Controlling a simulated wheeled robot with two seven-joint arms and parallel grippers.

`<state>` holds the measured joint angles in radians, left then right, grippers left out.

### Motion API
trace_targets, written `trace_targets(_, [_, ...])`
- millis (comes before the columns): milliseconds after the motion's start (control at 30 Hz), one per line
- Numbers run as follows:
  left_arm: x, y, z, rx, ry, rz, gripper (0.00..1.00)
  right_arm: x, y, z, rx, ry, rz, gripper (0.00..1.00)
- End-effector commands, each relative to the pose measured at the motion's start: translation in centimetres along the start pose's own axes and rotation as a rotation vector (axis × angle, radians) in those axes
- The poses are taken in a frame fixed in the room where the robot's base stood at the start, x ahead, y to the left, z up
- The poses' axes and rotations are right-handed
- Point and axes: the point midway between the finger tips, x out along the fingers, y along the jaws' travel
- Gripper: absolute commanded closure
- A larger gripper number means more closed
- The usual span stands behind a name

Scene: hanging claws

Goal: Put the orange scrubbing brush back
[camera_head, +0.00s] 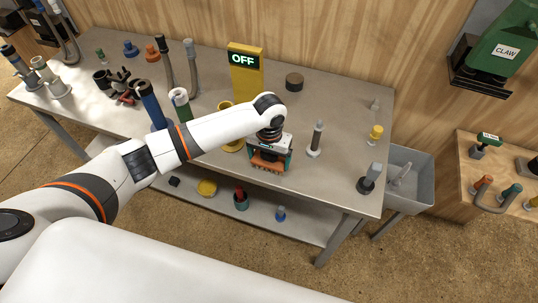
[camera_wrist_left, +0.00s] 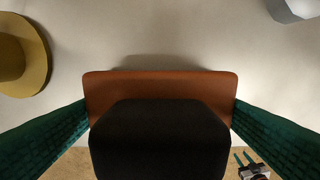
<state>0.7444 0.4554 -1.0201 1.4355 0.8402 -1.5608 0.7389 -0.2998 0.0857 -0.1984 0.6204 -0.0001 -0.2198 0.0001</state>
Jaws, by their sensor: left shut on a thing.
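My left gripper (camera_head: 269,164) is over the front part of the grey metal table, its green fingers pointing down. It is shut on the orange scrubbing brush (camera_head: 266,159), whose orange-brown body shows between the fingers. In the left wrist view the orange brush body (camera_wrist_left: 160,84) spans from one green finger to the other, with a black block-shaped part in front of it. I cannot tell whether the brush touches the tabletop. The brush's underside is mostly hidden.
The table (camera_head: 335,95) holds a yellow "OFF" sign post (camera_head: 245,75), a dark round puck (camera_head: 294,82) and an upright grey-handled tool (camera_head: 316,138) just right of the gripper. A yellow round thing (camera_head: 233,143) is close on the left. A grey bin (camera_head: 410,175) hangs at the right end.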

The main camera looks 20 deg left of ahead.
Motion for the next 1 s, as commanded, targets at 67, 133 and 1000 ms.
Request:
trace_targets(67, [0.1,0.0,0.1,0.000,-0.002,-0.001,0.31,0.0,0.0,0.0,0.000,0.001,0.000,0.64])
trace_targets(133, [0.0,0.0,0.1,0.000,-0.002,-0.001,0.31,0.0,0.0,0.0,0.001,0.001,0.000,0.64])
trace_targets(1000, [-5.0,0.0,0.2,0.000,-0.006,-0.002,0.00,0.6,0.9,0.0,0.002,0.000,0.011,0.64])
